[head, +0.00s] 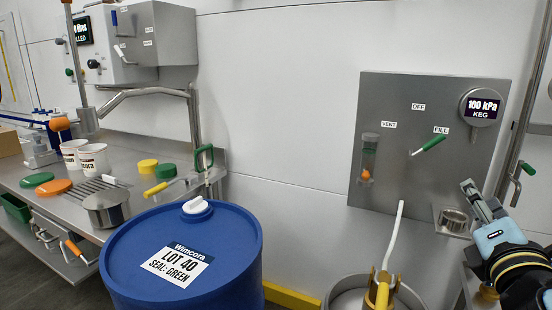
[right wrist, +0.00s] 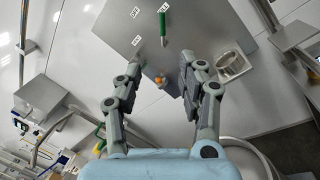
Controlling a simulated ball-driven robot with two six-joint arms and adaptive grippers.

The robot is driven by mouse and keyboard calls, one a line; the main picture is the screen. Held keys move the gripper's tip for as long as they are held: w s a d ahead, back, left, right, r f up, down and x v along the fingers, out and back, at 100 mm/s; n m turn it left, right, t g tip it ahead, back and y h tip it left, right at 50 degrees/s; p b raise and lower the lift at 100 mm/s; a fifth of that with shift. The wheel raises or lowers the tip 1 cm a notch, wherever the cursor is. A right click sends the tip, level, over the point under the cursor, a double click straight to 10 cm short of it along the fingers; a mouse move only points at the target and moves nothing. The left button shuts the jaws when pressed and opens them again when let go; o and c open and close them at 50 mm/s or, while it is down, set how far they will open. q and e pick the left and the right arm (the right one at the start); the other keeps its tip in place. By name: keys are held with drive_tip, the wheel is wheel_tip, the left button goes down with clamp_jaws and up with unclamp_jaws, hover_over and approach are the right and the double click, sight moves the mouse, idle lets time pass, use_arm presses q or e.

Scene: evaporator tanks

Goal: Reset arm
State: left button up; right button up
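My right gripper (head: 478,198) is at the right side of the head view, in front of the lower right part of a grey wall panel (head: 335,0). In the right wrist view the two fingers of my right gripper (right wrist: 160,72) stand apart with nothing between them. The panel's green-handled lever (head: 430,145) points up and right toward the FILL label. It also shows in the wrist view (right wrist: 163,28), beyond the fingertips and apart from them. My left gripper is in neither view.
A blue drum (head: 225,250) labelled LOT 40 stands front centre. A metal cup (head: 454,219) sits by the panel's lower corner, close to my right gripper. A keg (head: 350,300) with a white hose is below. A steel bench (head: 130,150) with tubs and lids is at left.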

wheel_tip(320, 180, down, 21)
drive_tip(key=s+m+g+y, duration=0.2)
drive_tip(key=s+g, duration=0.1)
drive_tip(key=g, duration=0.2)
drive_tip(key=s+f+m+g, duration=0.2)
drive_tip(key=s+f, duration=0.3)
drive_tip(key=f, duration=0.3)
drive_tip(key=s+f+m+g, duration=0.2)
drive_tip(key=s+f, duration=0.2)
drive_tip(key=f, duration=0.5)
drive_tip(key=s+f+m+g+y, duration=0.1)
drive_tip(key=s+f+m+g, duration=0.2)
drive_tip(key=s, duration=0.8)
drive_tip(key=s+a+f+m+g+y, duration=0.1)
drive_tip(key=s+f+m+g, duration=0.1)
drive_tip(key=s+f+m, duration=0.6)
drive_tip(key=s+f+m+g+y, duration=0.1)
drive_tip(key=s+f+m+g, duration=0.2)
drive_tip(key=s, duration=1.3)
wheel_tip(320, 180, down, 5)
drive_tip(key=m, duration=0.3)
drive_tip(key=shift+a+f+g, duration=0.2)
drive_tip(key=shift+g, duration=0.1)
